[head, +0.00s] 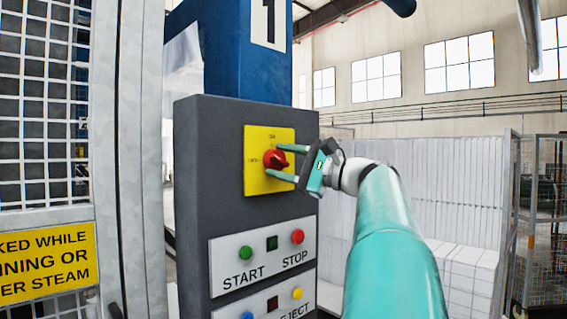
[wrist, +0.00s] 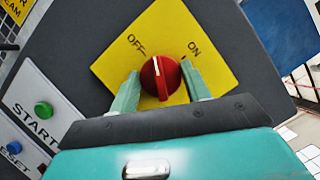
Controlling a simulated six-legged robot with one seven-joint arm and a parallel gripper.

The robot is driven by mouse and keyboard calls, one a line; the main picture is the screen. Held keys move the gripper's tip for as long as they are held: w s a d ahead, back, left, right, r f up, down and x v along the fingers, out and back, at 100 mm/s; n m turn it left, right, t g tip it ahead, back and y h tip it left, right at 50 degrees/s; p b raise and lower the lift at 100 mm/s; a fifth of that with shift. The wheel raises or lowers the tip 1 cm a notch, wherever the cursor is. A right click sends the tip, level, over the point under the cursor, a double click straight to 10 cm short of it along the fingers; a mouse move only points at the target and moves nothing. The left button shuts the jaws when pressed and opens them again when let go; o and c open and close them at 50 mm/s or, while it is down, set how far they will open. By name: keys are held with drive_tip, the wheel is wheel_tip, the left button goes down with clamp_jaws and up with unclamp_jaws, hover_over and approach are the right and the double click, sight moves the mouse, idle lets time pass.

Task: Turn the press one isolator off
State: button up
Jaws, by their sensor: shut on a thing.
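The press one isolator is a red rotary knob (head: 277,160) on a yellow plate (head: 256,184), on the dark grey control panel under the blue column marked 1. My gripper (head: 281,162) reaches in from the right with one finger above and one below the knob. In the wrist view the knob (wrist: 161,78) sits between the two pale green fingers of my gripper (wrist: 161,84), which is shut on it. Its white line points up between the OFF label (wrist: 137,43) and the ON label (wrist: 194,48). The exact contact of the fingertips is partly hidden.
A START/STOP panel (head: 265,263) with green and red buttons is just below the plate, and another button panel (head: 258,303) lies under it. A mesh guard (head: 38,120) and yellow warning sign (head: 48,262) stand at left. Pale stacked blocks (head: 462,262) are behind my arm.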

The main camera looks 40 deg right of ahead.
drive_tip(key=n+g, duration=0.2)
drive_tip(key=n, duration=0.3)
drive_tip(key=shift+r+n, duration=0.1)
drive_tip(key=shift+n, duration=0.3)
idle(0.4)
drive_tip(key=o, duration=1)
drive_tip(key=v, duration=1.3)
drive_tip(key=shift+s+d, duration=0.2)
drive_tip(key=shift+s, duration=0.15)
drive_tip(key=shift+r, duration=0.1)
